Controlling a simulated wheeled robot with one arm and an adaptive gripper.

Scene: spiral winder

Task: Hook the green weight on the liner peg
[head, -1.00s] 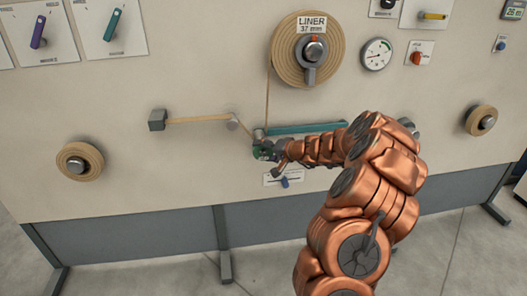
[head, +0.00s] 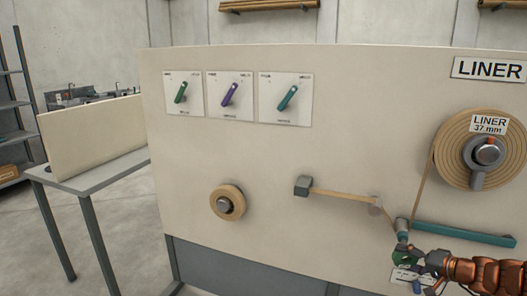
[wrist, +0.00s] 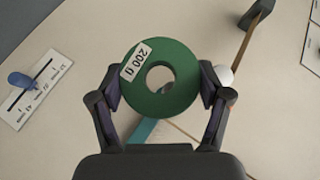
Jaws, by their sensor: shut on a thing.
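The green weight is a flat ring with a central hole, labelled 200 g. It shows in the wrist view (wrist: 180,98) and, small, in the head view (head: 401,257). My gripper (wrist: 160,90) has its two fingers shut on opposite sides of the ring; it also shows in the head view (head: 415,258). The weight is in front of the panel, just below the grey roller (head: 402,226) at the left end of the teal bar (head: 463,234). I cannot make out the liner peg; the weight or gripper may hide it.
The LINER roll (head: 455,150) is above the teal bar, with its strip running down to the roller. A grey block (head: 302,186) with a tan strip and a small roll (head: 227,202) are further left. A slider (wrist: 22,80) with a blue knob is near the weight. Three switches are at upper left.

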